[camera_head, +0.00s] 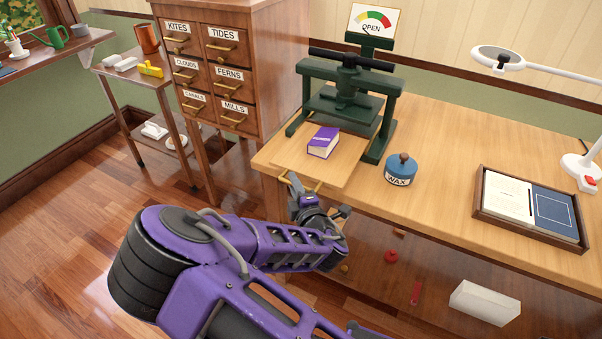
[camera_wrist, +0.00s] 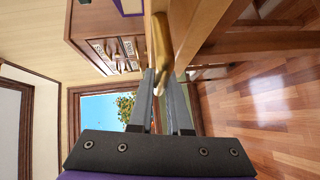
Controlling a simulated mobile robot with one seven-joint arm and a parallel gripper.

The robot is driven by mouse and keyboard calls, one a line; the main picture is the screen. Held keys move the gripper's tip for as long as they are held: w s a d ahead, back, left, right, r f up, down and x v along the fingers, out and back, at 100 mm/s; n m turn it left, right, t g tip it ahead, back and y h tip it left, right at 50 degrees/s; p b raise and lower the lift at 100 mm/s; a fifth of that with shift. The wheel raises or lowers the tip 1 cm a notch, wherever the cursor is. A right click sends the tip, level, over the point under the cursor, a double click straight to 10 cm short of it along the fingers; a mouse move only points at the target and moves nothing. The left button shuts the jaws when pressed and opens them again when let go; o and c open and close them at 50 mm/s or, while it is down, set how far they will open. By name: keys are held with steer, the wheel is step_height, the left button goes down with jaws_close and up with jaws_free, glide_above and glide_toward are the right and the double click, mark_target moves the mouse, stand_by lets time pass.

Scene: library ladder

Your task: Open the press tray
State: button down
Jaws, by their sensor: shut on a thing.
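The press tray (camera_head: 337,172) is a light wooden board that juts out from the green press (camera_head: 350,85) over the table's front left part. A purple book (camera_head: 324,142) lies on the tray. A brass handle (camera_head: 298,183) is on the tray's front edge. My gripper (camera_head: 293,197) reaches the handle from the front, and its fingertips are partly hidden in the head view. In the wrist view my gripper (camera_wrist: 163,75) is shut on the brass handle (camera_wrist: 161,40). A dial sign (camera_head: 374,22) above the press has its pointer by the word OPEN.
A blue wax tin (camera_head: 400,170) stands right of the press. A framed tray with papers (camera_head: 531,209) and a white lamp (camera_head: 500,62) are farther right. A drawer cabinet (camera_head: 223,75) stands to the left. Floor is free at the front left.

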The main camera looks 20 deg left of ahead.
steer(key=shift+s, duration=0.4)
steer(key=c, duration=0.9)
jaws_free()
steer(key=shift+o, duration=0.2)
steer(key=shift+s, duration=0.1)
steer(key=p+v, duration=0.6)
steer(key=v, duration=1.1)
steer(key=shift+d, duration=0.1)
